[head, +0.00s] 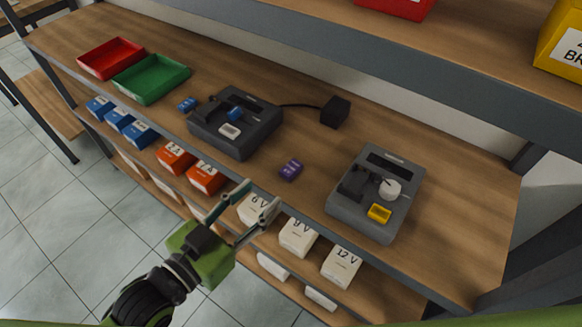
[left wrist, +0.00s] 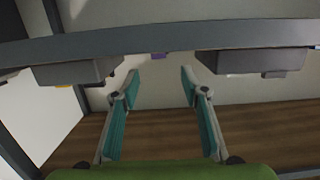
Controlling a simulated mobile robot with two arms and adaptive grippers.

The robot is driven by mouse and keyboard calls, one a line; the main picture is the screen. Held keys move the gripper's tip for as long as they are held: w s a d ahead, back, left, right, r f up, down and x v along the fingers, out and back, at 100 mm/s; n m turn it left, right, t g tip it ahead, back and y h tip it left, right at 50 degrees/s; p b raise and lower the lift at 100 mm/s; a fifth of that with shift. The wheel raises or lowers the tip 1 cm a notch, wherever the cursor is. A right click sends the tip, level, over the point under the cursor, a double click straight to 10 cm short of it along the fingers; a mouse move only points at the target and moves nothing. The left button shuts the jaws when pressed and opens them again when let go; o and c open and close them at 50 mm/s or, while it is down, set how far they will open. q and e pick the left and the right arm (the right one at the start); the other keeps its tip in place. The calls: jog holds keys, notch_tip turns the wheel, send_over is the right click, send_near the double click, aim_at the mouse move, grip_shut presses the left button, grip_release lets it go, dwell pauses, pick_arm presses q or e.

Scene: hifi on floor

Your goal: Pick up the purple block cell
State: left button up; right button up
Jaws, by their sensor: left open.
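The purple block cell (head: 291,169) lies on the wooden shelf (head: 310,215) between two dark grey devices. My left gripper (head: 260,199) is open and empty, in front of the shelf's front edge, to the left of and nearer than the purple block. In the left wrist view the purple block (left wrist: 158,56) shows only as a small strip at the shelf edge, beyond and between the spread fingertips of my left gripper (left wrist: 160,83). The rest of it is hidden there. My right gripper is not in view.
A grey device (head: 236,124) with a blue cell stands left of the purple block, and another device (head: 375,195) with a white knob and yellow cell stands right. Red (head: 111,57) and green (head: 151,79) trays are at far left. Labelled boxes (head: 297,237) line the level below. An upper shelf (head: 430,85) overhangs the back.

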aim_at(286, 173)
pick_arm(q)
jog(key=x, duration=0.3)
jog(key=shift+w+d, duration=0.15)
jog(key=shift+w+d+p, duration=0.25)
jog(key=shift+w+p, duration=0.05)
jog(key=p+x, duration=0.1)
jog(key=x, duration=0.3)
jog(key=shift+w+d, duration=0.15)
jog(key=shift+d, duration=0.05)
jog(key=shift+w+d+f, duration=0.15)
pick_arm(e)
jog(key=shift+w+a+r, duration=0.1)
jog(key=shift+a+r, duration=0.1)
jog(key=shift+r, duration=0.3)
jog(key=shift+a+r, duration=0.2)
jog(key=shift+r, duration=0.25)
pick_arm(q)
grip_shut()
